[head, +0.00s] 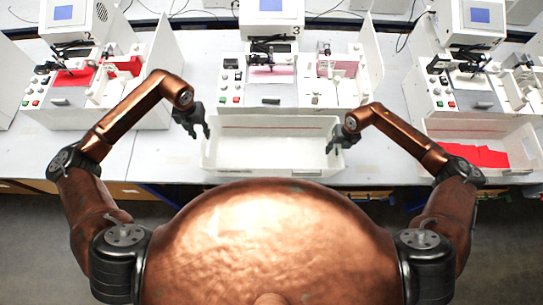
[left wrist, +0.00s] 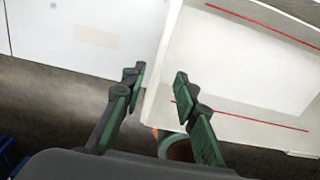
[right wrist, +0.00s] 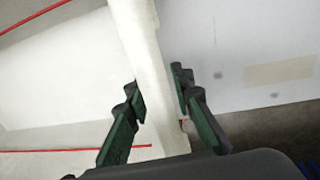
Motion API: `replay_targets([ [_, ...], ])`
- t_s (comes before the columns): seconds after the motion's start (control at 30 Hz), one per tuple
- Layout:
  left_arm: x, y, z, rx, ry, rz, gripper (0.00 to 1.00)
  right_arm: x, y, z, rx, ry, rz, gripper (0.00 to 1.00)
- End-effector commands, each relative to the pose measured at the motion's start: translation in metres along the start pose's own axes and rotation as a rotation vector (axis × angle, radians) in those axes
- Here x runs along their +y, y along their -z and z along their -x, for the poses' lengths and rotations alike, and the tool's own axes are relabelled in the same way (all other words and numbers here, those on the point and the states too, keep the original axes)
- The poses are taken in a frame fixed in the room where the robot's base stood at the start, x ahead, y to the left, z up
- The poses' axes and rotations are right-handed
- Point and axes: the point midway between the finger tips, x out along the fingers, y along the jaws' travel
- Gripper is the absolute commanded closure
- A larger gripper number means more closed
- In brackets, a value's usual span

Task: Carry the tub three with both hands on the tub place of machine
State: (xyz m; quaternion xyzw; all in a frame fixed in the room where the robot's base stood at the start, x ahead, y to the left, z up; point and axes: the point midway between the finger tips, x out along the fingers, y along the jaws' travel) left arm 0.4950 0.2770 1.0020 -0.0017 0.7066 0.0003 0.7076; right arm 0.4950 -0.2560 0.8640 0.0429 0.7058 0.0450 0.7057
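The white tub (head: 265,158) stands on the table right in front of the machine marked 3 (head: 285,97). It looks empty, with thin red lines on its inside. My left gripper (head: 205,132) is at the tub's left end. In the left wrist view its fingers (left wrist: 160,82) are apart, with the tub's end wall (left wrist: 158,98) between them. My right gripper (head: 336,146) is at the right end. In the right wrist view its fingers (right wrist: 158,92) are apart on either side of the tub's wall (right wrist: 140,45). Contact with the walls cannot be told.
A machine marked 2 (head: 95,85) with red sheets stands to the left. Another machine (head: 465,95) stands to the right, with a tub (head: 450,130) of red sheets before it. Bare white tabletop (head: 375,150) lies beside the middle tub. The table's front edge is close to me.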

Motion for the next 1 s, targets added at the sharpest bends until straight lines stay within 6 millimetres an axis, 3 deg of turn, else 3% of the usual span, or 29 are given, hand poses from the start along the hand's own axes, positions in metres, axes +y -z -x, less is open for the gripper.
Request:
replay_targets([
  [0.2, 0.000, 0.000, 0.040, -0.002, -0.001, -0.001, 0.72, 0.000, 0.000, 0.000, 0.000, 0.000, 0.000, 0.78],
  [0.47, 0.000, 0.001, 0.055, 0.001, 0.000, -0.001, 0.72, 0.000, -0.001, 0.005, -0.001, 0.000, 0.000, 0.78],
  [0.57, 0.000, 0.001, 0.056, 0.001, 0.000, -0.001, 0.72, -0.001, -0.001, 0.017, -0.002, 0.001, 0.000, 0.78],
  [1.0, 0.000, 0.000, 0.055, 0.000, 0.000, -0.001, 0.72, -0.001, -0.001, 0.102, -0.002, 0.001, 0.000, 0.78],
])
